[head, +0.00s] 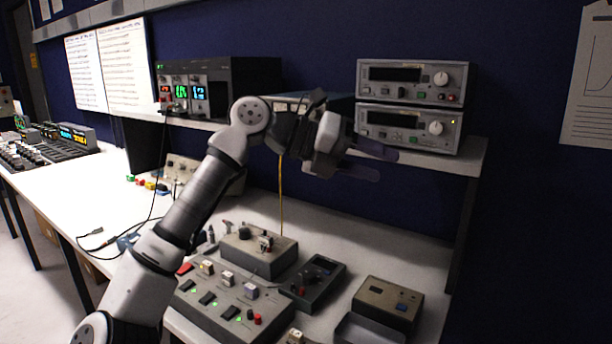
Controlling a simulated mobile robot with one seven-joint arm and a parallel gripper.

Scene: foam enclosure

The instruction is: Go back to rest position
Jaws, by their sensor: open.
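My gripper (378,162) is at the end of my raised arm, in the middle of the head view. It points right, and its two dark fingers are apart with nothing between them. It hangs above the workbench and in front of the shelf, apart from the devices below. My arm reaches up from the bottom left and bends at the elbow near the shelf. Part of the shelf and of a box on it are hidden behind my arm.
Two stacked grey instruments (412,128) stand on the shelf (470,158) close behind my gripper. A black power supply (215,85) is to the left. Below are a switch panel (225,300), a grey box (258,252), a dark meter (314,283) and another box (388,303) on the white bench (375,240).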

